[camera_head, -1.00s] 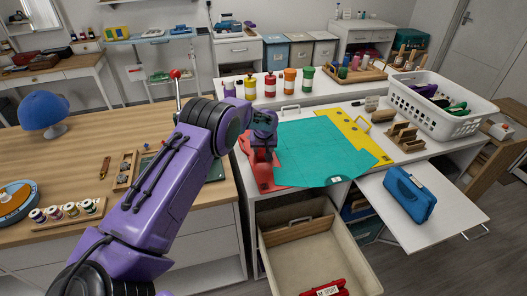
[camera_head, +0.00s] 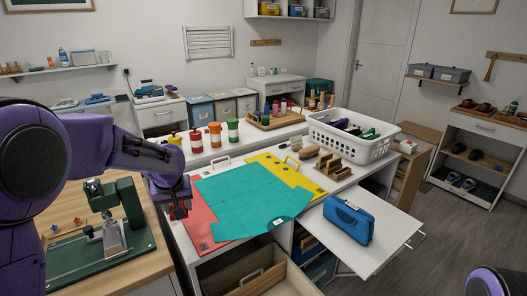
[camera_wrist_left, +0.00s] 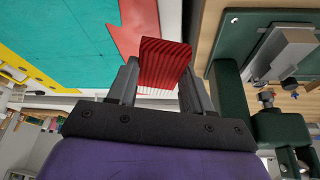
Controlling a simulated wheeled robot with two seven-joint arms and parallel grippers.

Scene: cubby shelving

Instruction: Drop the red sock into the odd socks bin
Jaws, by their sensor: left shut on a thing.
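The red sock (camera_wrist_left: 163,66) is a ribbed red bundle pinched between the fingers of my left gripper (camera_wrist_left: 158,88) in the left wrist view. In the head view my left gripper (camera_head: 179,206) hangs at the left end of the white counter, and a little of the red sock (camera_head: 181,211) shows below it. Lidded bins, one blue (camera_head: 200,110) and others grey-beige (camera_head: 223,105), stand at the back wall. I cannot read a label that tells which is the odd socks bin. My right gripper is out of view.
A green press (camera_head: 108,225) stands on the wooden table at left. Red, teal (camera_head: 250,200) and yellow sheets cover the counter. A white basket (camera_head: 350,145), a blue case (camera_head: 347,220) on a pull-out board and an open drawer (camera_head: 262,282) are nearby. The floor at right is clear.

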